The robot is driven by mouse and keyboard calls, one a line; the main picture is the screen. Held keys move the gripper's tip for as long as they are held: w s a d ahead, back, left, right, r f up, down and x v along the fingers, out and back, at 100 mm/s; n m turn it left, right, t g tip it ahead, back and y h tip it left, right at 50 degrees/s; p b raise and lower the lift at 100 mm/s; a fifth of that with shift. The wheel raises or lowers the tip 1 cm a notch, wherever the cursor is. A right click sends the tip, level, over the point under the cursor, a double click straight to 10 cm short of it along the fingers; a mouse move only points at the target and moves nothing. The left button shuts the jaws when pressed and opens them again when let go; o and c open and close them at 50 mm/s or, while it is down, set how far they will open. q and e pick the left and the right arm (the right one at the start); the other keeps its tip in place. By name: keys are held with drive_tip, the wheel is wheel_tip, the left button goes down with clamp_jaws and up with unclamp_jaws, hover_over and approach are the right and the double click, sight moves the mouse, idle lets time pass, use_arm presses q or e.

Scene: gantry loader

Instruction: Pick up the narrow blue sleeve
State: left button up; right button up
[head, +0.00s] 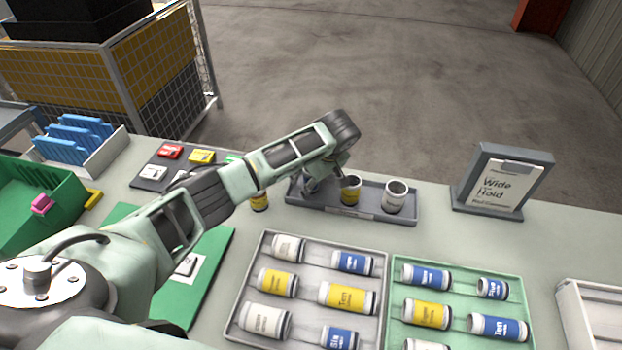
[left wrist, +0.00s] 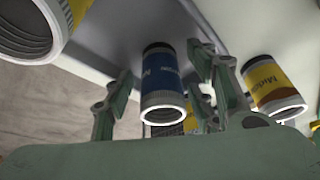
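A narrow blue sleeve (left wrist: 161,80) with a white rim stands between the two fingers of my left gripper in the left wrist view. In the head view my left gripper (head: 317,183) is low at the left part of the grey tray (head: 385,213) and hides the blue sleeve. The fingers are apart, one on each side of the sleeve; I see a gap at the left finger and cannot tell whether the right one touches. My right gripper is not in view.
In the tray stand a yellow sleeve (head: 350,191) and a white one (head: 395,197); another yellow sleeve (head: 259,200) is left of it. Racks of lying sleeves, a grey one (head: 262,240) and a green one (head: 398,262), are in front. A sign (head: 497,186) stands right.

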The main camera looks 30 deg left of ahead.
use_arm(q)
clamp_jaws()
drive_tip(key=shift+r, duration=0.1)
drive_tip(key=shift+w, duration=0.1)
idle(0.3)
